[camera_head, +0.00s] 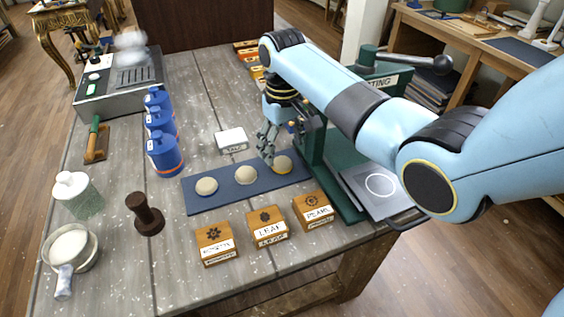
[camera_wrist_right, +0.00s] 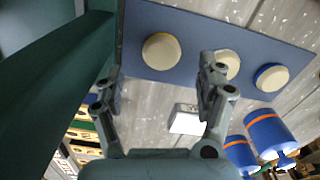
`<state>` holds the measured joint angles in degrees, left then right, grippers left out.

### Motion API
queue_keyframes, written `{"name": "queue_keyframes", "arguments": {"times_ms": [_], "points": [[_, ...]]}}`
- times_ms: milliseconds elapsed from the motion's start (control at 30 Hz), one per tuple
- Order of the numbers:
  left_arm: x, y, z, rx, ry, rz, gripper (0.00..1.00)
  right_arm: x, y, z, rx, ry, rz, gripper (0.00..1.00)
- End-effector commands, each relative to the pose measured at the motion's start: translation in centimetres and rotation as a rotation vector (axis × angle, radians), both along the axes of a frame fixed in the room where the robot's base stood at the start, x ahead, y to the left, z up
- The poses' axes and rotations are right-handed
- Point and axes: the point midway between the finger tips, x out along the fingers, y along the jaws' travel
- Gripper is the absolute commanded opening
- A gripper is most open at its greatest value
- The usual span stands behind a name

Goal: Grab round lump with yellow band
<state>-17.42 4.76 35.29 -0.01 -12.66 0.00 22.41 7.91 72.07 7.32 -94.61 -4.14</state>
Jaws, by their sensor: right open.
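Three round, pale lumps sit in a row on a blue mat (camera_head: 222,201). The rightmost lump (camera_head: 282,165), nearest the green press, shows a yellow band along its lower edge; it also shows in the right wrist view (camera_wrist_right: 161,50). The middle lump (camera_head: 245,175) and the left lump (camera_head: 206,186) lie farther left; the left one has a blue band in the wrist view (camera_wrist_right: 271,77). My right gripper (camera_head: 269,152) is open and empty, just above and behind the yellow-banded lump, fingers pointing down. In the wrist view its fingers (camera_wrist_right: 160,82) are spread apart. My left gripper is out of view.
A green press (camera_head: 319,150) stands close on the right of the gripper. A white labelled block (camera_head: 231,141) lies behind the mat. Several wooden stamp blocks (camera_head: 267,228) stand in front. Blue bottles (camera_head: 164,154) are to the left.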

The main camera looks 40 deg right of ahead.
Motion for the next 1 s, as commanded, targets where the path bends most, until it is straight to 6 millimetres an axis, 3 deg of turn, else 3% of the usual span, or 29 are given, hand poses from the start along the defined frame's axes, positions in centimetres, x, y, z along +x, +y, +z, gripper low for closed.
{"name": "queue_keyframes", "arguments": {"times_ms": [300, 567, 1000], "points": [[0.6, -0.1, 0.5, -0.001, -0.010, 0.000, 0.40, 0.3, 0.2, -4.1, 0.001, 0.001, -0.001, 0.73], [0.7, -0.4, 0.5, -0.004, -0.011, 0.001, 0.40, 0.3, 0.2, -4.3, 0.000, 0.000, 0.000, 0.72], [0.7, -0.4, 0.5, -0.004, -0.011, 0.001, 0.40, 0.3, 0.2, -4.3, 0.000, 0.000, 0.000, 0.16]]}}
